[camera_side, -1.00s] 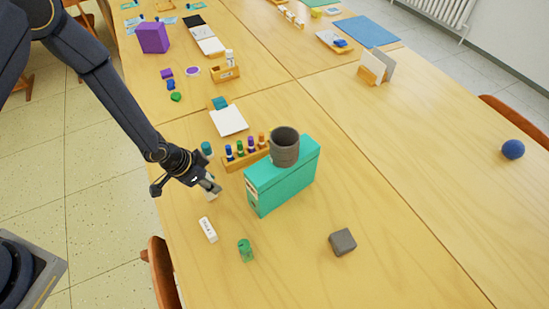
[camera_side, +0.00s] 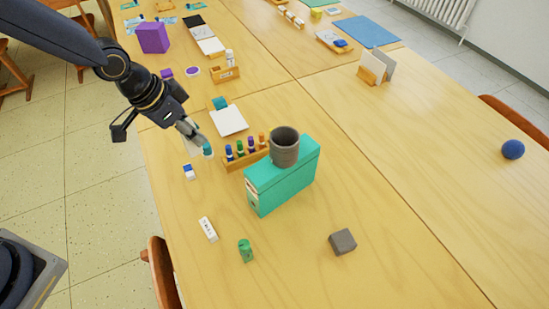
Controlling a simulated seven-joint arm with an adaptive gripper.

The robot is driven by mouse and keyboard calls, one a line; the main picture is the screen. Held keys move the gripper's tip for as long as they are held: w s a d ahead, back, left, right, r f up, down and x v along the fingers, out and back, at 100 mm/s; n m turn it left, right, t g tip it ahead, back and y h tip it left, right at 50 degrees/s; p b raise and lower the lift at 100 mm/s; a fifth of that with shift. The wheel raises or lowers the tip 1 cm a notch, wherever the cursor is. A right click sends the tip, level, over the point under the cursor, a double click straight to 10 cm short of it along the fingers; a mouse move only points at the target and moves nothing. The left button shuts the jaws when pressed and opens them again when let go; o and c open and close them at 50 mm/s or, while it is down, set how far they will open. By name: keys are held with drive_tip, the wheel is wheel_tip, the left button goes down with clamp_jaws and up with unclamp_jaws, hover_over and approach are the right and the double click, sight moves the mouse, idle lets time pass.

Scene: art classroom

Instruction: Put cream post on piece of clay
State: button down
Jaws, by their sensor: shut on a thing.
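My gripper (camera_side: 192,137) is at the left of the near table, above the table's left edge area. It is shut on a pale, cream-coloured thing, apparently the cream post (camera_side: 189,147), which is small and partly hidden by the fingers. A grey block (camera_side: 343,241), which looks like the piece of clay, lies at the front right of the teal box, well away from my gripper. Its top is bare.
A teal box (camera_side: 285,188) with a dark mug (camera_side: 285,147) on it stands between my gripper and the grey block. A marker rack (camera_side: 246,158), teal cylinder (camera_side: 208,151), blue-white eraser (camera_side: 189,172), white block (camera_side: 208,229) and green cylinder (camera_side: 245,251) stand nearby.

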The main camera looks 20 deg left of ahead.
drive_tip(key=shift+r, duration=0.95)
drive_tip(key=s+d+m+g+h, duration=0.15)
drive_tip(key=s+d+m, duration=0.4)
drive_tip(key=d, duration=0.75)
drive_tip(key=s+d+m+g, duration=0.2)
drive_tip(key=s+d+m, duration=0.4)
drive_tip(key=d, duration=0.8)
drive_tip(key=n, duration=0.1)
hover_over(348, 240)
wheel_tip(348, 240, down, 15)
drive_tip(key=shift+s+a, duration=0.1)
drive_tip(key=shift+f, duration=1.6)
